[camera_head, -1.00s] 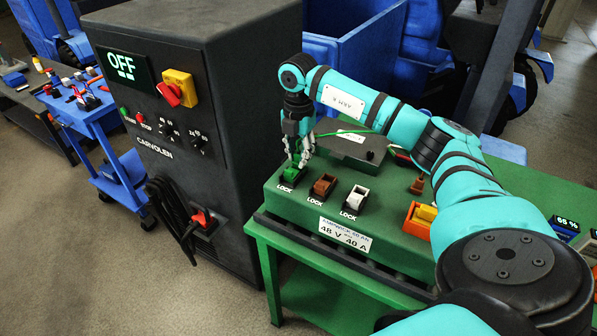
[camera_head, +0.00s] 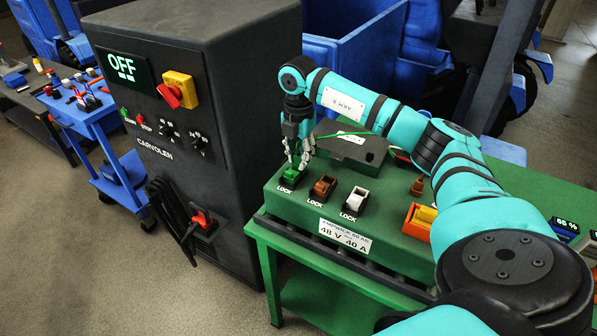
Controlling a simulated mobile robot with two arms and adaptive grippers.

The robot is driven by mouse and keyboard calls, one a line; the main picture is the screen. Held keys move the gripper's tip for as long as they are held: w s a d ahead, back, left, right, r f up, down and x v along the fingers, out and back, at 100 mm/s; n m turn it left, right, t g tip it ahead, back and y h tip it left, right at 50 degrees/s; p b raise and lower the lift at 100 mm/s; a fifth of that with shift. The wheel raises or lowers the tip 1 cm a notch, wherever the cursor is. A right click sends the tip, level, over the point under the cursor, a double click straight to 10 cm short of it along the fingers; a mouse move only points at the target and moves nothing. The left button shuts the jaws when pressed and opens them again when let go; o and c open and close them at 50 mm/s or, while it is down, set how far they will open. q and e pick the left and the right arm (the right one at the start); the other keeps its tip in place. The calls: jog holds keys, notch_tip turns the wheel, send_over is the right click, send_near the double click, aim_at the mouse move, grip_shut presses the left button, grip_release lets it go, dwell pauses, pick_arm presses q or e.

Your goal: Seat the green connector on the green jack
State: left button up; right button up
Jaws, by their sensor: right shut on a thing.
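My right gripper (camera_head: 297,158) points down at the left end of the green battery box (camera_head: 385,235). I cannot tell how deep the connector sits. A green cable (camera_head: 345,134) runs right from behind the gripper. My left gripper is not in view.
An orange holder with a yellow part (camera_head: 421,217) is further right. A dark charger cabinet (camera_head: 215,80) reading OFF stands close on the left.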

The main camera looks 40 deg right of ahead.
jog(key=shift+f, duration=0.5)
jog(key=shift+s+f+b, duration=0.1)
jog(key=shift+f+b, duration=0.05)
jog(key=shift+b, duration=0.2)
jog(key=shift+f, duration=0.1)
jog(key=shift+c, duration=0.6)
jog(key=o, duration=0.5)
jog(key=shift+a, duration=0.1)
jog(key=o, duration=0.4)
jog(key=shift+f, duration=0.1)
jog(key=shift+o, duration=0.2)
jog(key=shift+r+p, duration=1.8)
jog(key=shift+r, duration=0.55)
